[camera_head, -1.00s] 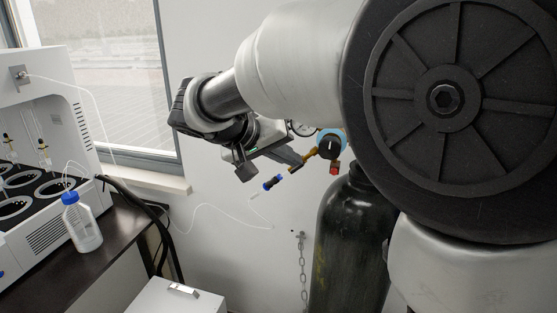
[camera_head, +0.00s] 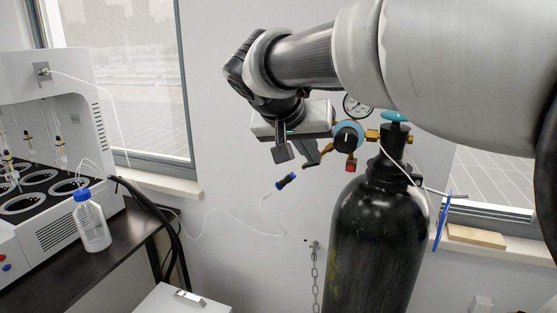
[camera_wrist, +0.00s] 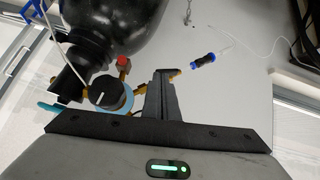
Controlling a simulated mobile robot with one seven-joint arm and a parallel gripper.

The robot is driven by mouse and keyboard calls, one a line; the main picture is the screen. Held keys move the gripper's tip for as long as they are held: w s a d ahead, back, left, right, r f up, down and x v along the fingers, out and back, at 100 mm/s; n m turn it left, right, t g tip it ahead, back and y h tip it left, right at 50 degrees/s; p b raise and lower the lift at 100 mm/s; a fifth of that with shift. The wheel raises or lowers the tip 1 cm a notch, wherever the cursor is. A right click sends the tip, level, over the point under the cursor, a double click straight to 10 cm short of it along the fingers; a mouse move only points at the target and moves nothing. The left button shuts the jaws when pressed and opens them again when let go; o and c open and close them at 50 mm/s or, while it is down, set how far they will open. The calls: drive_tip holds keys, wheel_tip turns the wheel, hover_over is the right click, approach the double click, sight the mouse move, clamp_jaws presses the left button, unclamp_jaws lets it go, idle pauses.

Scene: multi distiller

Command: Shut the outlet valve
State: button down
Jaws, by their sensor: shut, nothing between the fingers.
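A gas regulator with a black dial in a light blue ring (camera_head: 348,137) sits at the neck of the black cylinder (camera_head: 375,240). Its dial (camera_wrist: 108,92) also shows in the wrist view. A red cap (camera_head: 350,164) hangs below it. Brass fittings run left from the regulator, towards a blue-and-black connector (camera_head: 286,181), also in the wrist view (camera_wrist: 203,63). I cannot tell which part is the outlet valve. My gripper (camera_head: 312,160) is shut and empty, left of the dial by the brass outlet. Its fingertips (camera_wrist: 164,74) look close to the brass tip; contact is unclear.
A teal handwheel (camera_head: 396,117) tops the cylinder, with a pressure gauge (camera_head: 356,106) beside it. A white tube loops along the wall. A white instrument (camera_head: 60,200) and a bottle (camera_head: 92,225) stand on the dark bench at left. A chain (camera_head: 316,265) hangs by the cylinder.

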drive_tip(key=shift+s+d+f+m+t+y+b, duration=0.2)
drive_tip(key=shift+d+m+t+y+b, duration=0.35)
drive_tip(key=shift+y+b, duration=0.75)
drive_tip(key=shift+s+d+f+m+t+y+b, duration=0.15)
drive_tip(key=shift+d+f+m+t+y+b, duration=0.4)
drive_tip(key=shift+b, duration=1.2)
drive_tip(key=shift+s+d+m+t+y+b, duration=0.15)
drive_tip(key=shift+m+t+y+b, duration=0.15)
drive_tip(key=shift+m+y+b, duration=0.75)
drive_tip(key=shift+f+n+b, duration=0.1)
drive_tip(key=shift+n+b, duration=0.25)
drive_tip(key=shift+b, duration=0.45)
drive_tip(key=shift+f, duration=0.15)
